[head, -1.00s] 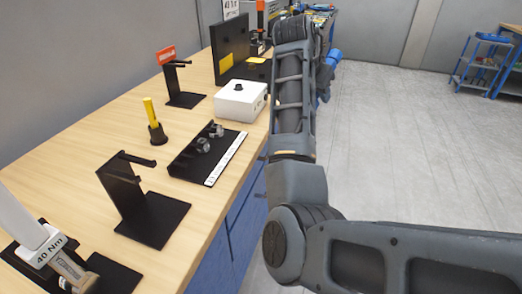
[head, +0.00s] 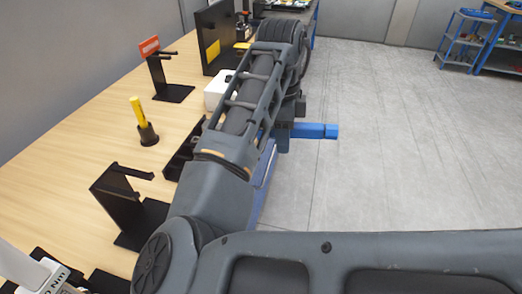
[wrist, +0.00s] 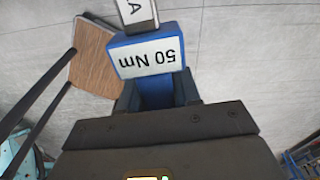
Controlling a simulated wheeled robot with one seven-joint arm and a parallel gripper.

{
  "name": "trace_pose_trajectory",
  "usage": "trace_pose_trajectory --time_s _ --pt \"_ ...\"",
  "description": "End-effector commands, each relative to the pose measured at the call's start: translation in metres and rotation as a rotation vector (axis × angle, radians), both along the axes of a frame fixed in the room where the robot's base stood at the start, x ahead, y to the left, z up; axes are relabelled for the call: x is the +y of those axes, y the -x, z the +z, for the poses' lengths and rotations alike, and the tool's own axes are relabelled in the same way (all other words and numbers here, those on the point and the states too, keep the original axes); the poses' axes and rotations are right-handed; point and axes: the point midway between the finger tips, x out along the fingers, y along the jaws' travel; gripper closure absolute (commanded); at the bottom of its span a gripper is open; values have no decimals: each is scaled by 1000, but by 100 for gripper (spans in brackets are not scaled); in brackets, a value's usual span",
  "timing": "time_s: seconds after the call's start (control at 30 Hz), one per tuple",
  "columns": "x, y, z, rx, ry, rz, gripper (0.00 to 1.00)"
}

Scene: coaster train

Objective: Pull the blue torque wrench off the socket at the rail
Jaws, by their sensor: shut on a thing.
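My gripper (wrist: 157,97) is shut on the blue torque wrench (wrist: 146,52), labelled "50 Nm" in the wrist view. A grey piece marked "A" (wrist: 138,12) adjoins the wrench's far end and is cut off by the picture's top edge; I cannot tell whether it is part of the wrench. Bare floor lies behind them in that view. In the head view, the blue wrench (head: 316,131) sticks out to the right from my gripper (head: 284,132), over the floor beside the bench. I cannot make out the socket at the rail.
The wooden bench (head: 60,150) holds black stands (head: 125,195), a yellow-handled tool (head: 140,118), a white box (head: 217,90) and a black tray (head: 183,150), partly hidden by my arm. A wood-topped piece (wrist: 92,60) stands left in the wrist view. Open floor (head: 400,150) lies right.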

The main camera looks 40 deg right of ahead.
Motion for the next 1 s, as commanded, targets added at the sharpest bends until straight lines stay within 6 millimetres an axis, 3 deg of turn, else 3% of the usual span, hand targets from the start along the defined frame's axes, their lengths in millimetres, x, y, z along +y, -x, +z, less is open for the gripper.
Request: trace_pose_trajectory --time_s 0.1,0.33,0.67,1.0 --pt "28 11 -3 -28 -21 -39 100" --pt "60 26 -9 -58 -43 -87 100" --pt "68 30 -16 -67 -50 -101 100" --pt "68 30 -41 -65 -48 -100 100"
